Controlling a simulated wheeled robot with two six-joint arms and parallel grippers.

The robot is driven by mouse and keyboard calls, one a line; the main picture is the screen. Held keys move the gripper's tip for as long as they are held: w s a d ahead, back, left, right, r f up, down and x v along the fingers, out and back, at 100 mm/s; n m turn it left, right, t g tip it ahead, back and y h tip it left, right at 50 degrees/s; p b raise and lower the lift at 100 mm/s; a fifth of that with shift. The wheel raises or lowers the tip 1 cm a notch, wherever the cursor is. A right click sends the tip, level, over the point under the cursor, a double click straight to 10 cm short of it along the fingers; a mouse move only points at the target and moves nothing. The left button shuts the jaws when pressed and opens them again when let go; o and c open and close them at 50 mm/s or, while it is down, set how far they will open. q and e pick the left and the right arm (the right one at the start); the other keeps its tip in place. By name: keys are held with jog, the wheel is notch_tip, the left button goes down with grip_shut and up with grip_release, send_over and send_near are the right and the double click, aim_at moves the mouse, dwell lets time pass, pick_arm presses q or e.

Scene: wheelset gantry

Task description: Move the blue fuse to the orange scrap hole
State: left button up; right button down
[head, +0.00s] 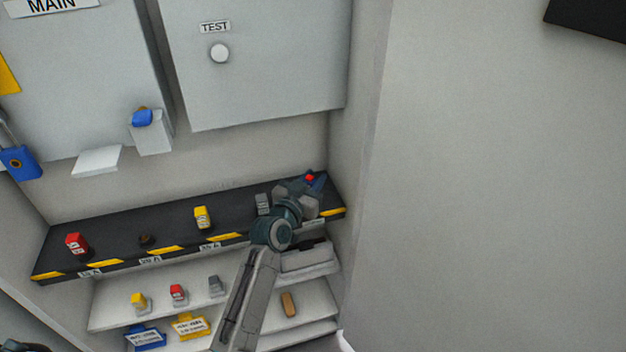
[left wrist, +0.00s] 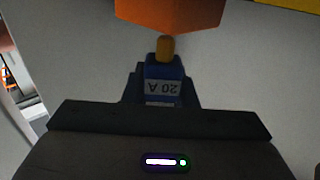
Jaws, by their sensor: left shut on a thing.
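In the left wrist view the left gripper (left wrist: 163,98) is shut on the blue fuse (left wrist: 162,73), which is marked 20 A and has a yellow-brown tip. A little blue shows by the gripper in the head view. An orange block-like thing (left wrist: 170,12) stands just beyond the fuse tip; I cannot tell whether it is the scrap hole or whether they touch.
The dark shelf (head: 110,243) carries a red fuse (head: 77,243), a yellow fuse (head: 202,217) and a grey one (head: 263,204). A white shelf (head: 110,314) below holds smaller pieces. A blue piece (head: 142,118) tops a box on the panel. A side wall (head: 365,150) stands close right of the gripper.

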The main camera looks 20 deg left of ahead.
pick_arm(q)
jog(key=shift+f+b, duration=0.9)
jog(key=shift+f, duration=0.25)
jog(key=o, duration=1.1)
jog(key=shift+c, duration=0.2)
jog(key=shift+s, duration=0.1)
jog(key=s+a, duration=0.2)
jog(key=s, duration=0.8)
jog(key=shift+s+b, duration=0.25)
jog(key=shift+b, duration=0.05)
